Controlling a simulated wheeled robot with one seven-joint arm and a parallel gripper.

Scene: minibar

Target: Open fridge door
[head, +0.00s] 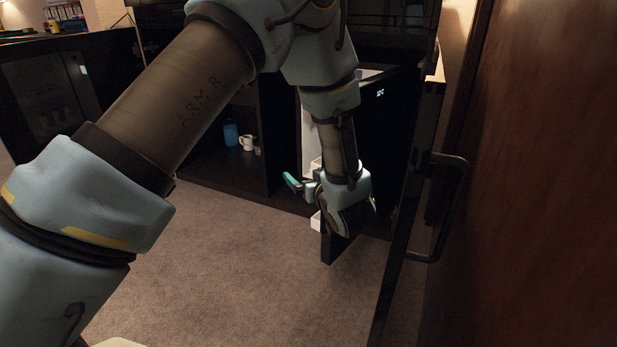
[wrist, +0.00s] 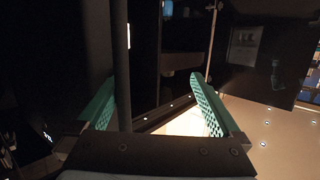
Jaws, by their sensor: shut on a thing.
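The black fridge door (head: 392,125) is right of centre in the head view, with small lit digits near its top. It stands partly open, and a strip of white interior (head: 309,130) shows at its left. My gripper (head: 298,186) is at the door, low down, with one green finger visible. In the wrist view both green fingers of my gripper (wrist: 152,80) show. A dark upright bar (wrist: 121,60), apparently part of the door, runs close by the left finger. The exact contact is hidden, and my wrist covers part of the door.
A wooden panel (head: 545,180) and a black door with a bar handle (head: 455,210) stand close on the right. An open dark shelf at the back holds a blue cup (head: 231,134) and a white mug (head: 247,142). The carpet (head: 235,255) in front is clear.

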